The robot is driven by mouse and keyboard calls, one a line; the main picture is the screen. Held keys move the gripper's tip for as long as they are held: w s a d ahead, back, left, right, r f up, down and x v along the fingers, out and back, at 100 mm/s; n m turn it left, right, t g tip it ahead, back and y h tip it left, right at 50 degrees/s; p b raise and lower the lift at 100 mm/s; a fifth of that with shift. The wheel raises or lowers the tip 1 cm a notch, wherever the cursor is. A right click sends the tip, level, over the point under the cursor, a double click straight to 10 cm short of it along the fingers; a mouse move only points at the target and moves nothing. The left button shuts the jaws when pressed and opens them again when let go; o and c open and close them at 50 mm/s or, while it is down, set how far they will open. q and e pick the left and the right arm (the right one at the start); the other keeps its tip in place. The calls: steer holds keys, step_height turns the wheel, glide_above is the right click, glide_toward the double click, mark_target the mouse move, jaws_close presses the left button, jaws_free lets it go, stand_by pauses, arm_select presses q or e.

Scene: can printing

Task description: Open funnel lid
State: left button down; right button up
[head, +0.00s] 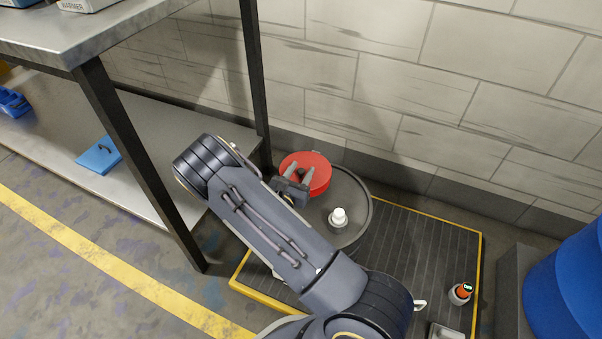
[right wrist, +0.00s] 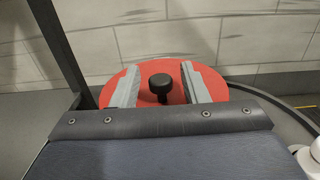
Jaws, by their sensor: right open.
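The red funnel lid (head: 320,182) lies at the back left of a round grey drum top (head: 357,211), close to the wall. Its black knob (head: 301,172) stands up near the middle. My right gripper (head: 302,175) is open at the lid. In the right wrist view the two fingers (right wrist: 161,88) stand on either side of the black knob (right wrist: 160,84), with a gap on each side. The red lid (right wrist: 150,72) shows behind and between the fingers. My left gripper is not in view.
A white cap (head: 339,216) stands on the drum top. A metal shelf (head: 150,140) with dark legs is close on the left, holding a blue lid (head: 99,155). A block wall is behind. An orange-topped bottle (head: 461,292) and a blue barrel (head: 565,285) are at right.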

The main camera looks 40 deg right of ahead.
steer(key=shift+d, duration=0.2)
steer(key=shift+c, duration=0.3)
jaws_close()
steer(key=shift+w, duration=0.1)
